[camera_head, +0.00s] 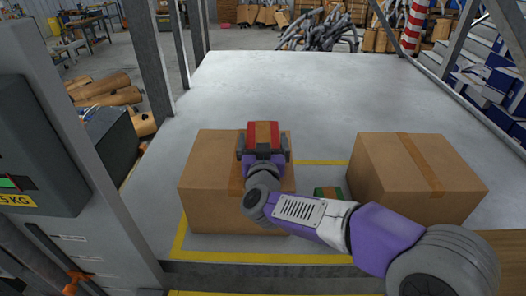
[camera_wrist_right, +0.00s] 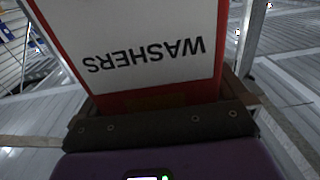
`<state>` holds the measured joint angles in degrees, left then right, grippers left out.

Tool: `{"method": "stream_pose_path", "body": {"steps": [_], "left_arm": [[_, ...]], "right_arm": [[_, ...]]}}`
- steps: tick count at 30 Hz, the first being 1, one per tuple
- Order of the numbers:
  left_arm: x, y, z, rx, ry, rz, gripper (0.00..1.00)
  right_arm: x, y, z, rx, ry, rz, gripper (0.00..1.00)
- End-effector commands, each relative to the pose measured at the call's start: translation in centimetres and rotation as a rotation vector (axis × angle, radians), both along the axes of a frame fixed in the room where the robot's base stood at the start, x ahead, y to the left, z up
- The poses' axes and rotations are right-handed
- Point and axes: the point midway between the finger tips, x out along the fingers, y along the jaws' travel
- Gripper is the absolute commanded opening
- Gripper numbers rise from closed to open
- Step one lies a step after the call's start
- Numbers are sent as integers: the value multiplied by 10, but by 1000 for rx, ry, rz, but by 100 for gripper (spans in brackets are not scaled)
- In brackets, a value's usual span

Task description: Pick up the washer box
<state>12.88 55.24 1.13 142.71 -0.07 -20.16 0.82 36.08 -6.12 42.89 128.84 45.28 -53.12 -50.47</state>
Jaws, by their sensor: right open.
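The washer box (camera_head: 263,132) is a small red box with a brown strip on top. It is at the top of the left cardboard box (camera_head: 225,165) in the head view. In the right wrist view the washer box (camera_wrist_right: 150,50) fills the upper middle, its white label reading "WASHERS" upside down. My right gripper (camera_head: 263,147) is open, with its dark fingers on either side of the washer box. Whether the pads touch it cannot be told. The underside of the washer box is hidden. My left gripper is not in view.
A second cardboard box (camera_head: 410,180) stands to the right. A small green box (camera_head: 328,192) lies between the cardboard boxes, partly hidden by my right arm. The grey platform (camera_head: 290,85) behind is clear. Metal posts (camera_head: 150,60) rise at the left.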

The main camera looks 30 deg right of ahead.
Motion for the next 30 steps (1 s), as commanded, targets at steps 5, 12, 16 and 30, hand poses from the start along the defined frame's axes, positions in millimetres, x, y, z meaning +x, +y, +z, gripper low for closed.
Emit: {"method": "stream_pose_path", "body": {"steps": [5, 12, 16, 30], "left_arm": [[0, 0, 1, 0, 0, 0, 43], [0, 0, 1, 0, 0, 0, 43], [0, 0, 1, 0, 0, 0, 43], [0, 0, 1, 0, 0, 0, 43]], "right_arm": [[7, -4, 0, 0, -1, -1, 100], [7, -4, 0, -1, 0, 0, 89], [7, -4, 0, -1, 0, 0, 69], [7, -4, 1, -2, -3, -1, 19]]}}
